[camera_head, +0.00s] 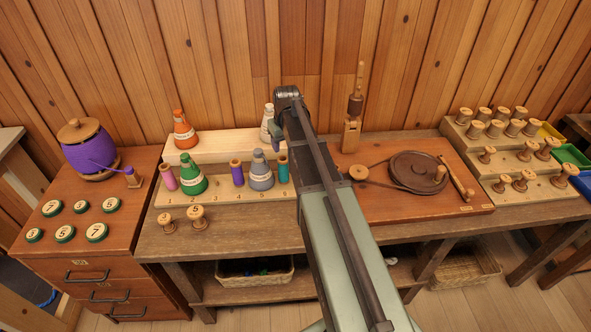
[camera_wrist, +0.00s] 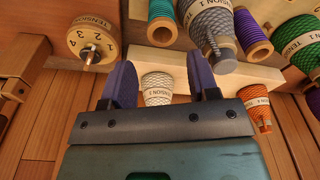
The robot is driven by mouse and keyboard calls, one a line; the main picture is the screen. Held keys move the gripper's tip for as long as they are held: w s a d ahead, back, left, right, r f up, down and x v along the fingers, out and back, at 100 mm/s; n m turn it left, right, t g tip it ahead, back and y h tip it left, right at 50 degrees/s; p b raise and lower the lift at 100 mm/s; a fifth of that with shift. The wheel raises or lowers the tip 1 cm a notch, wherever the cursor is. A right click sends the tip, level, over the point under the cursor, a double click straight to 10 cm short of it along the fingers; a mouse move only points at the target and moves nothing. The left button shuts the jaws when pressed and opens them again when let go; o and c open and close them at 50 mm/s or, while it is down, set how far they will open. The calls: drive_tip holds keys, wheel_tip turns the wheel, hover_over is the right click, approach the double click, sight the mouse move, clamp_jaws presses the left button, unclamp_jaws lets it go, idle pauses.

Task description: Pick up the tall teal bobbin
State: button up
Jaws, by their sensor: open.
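The tall teal bobbin (camera_head: 283,170) stands upright at the right end of the front row on the pale wooden stand, just right of a grey cone (camera_head: 261,175). My arm passes close beside it in the head view. In the wrist view the teal bobbin (camera_wrist: 161,10) is at the top edge, partly cut off. My gripper (camera_wrist: 161,75) is open and empty, its two dark blue fingers apart. A white cone (camera_wrist: 157,88) shows between and beyond them. In the head view only part of my gripper (camera_head: 278,131) shows, above the stand.
The stand (camera_head: 232,196) also holds pink (camera_head: 169,177) and purple (camera_head: 237,174) bobbins, a green cone (camera_head: 189,176) and an orange cone (camera_head: 184,131). A wooden tension dial (camera_wrist: 93,42) is at the wrist view's upper left. A winder board (camera_head: 420,208) lies to the right.

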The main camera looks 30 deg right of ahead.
sight(283, 164)
drive_tip(key=f+b, duration=0.3)
drive_tip(key=w+f+b, duration=0.1)
drive_tip(key=f+b, duration=0.6)
drive_tip(key=f, duration=0.1)
drive_tip(key=shift+w+a, duration=0.1)
drive_tip(key=shift+w, duration=0.1)
drive_tip(key=shift+r, duration=0.2)
drive_tip(key=c, duration=0.7)
drive_tip(key=shift+r, duration=0.15)
